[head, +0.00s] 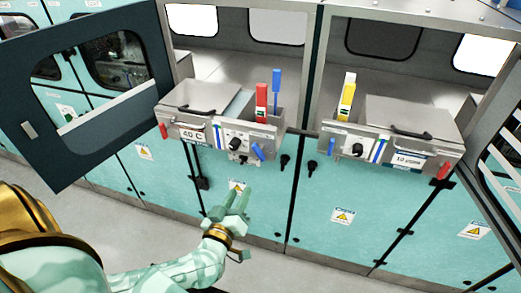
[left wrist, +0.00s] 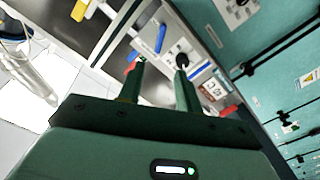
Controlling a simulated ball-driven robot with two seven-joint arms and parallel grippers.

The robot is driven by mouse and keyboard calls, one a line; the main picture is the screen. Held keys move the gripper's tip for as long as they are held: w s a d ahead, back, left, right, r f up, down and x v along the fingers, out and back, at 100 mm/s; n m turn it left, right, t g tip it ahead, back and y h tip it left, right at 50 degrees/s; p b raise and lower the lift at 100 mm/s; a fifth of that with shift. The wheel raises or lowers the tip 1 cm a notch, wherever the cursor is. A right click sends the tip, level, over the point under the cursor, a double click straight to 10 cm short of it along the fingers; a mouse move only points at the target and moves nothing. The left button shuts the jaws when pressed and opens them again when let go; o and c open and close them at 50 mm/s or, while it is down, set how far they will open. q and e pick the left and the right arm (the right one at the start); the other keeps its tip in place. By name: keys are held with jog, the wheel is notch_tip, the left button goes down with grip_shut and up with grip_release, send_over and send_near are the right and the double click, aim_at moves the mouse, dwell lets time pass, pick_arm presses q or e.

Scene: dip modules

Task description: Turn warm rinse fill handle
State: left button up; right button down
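The left module (head: 205,133), with a "40 C" label, carries a short blue handle (head: 258,151) at its front right and a red one (head: 163,131) at its left. A black knob (head: 235,143) sits between. The right module (head: 400,150) has its own blue handle (head: 329,147) and red handle (head: 443,171). I cannot read which is the warm rinse fill. My left gripper (head: 237,193) is open and empty, below the left module's front and apart from it. In the left wrist view, its fingers (left wrist: 158,72) point toward the panel; a blue handle (left wrist: 160,38) lies beyond them.
Upright red (head: 261,102) and blue (head: 277,90) levers stand on the left module; a yellow lever (head: 348,97) stands on the right one. A dark open door (head: 60,165) sticks out at left. Teal cabinet doors (head: 340,205) lie below. The floor in front is clear.

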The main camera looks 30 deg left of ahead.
aim_at(257, 154)
pick_arm(q)
jog(key=b+x, duration=0.1)
jog(key=x, duration=1.5)
jog(key=shift+w+a+f, duration=0.1)
jog(key=shift+a, duration=0.1)
grip_shut()
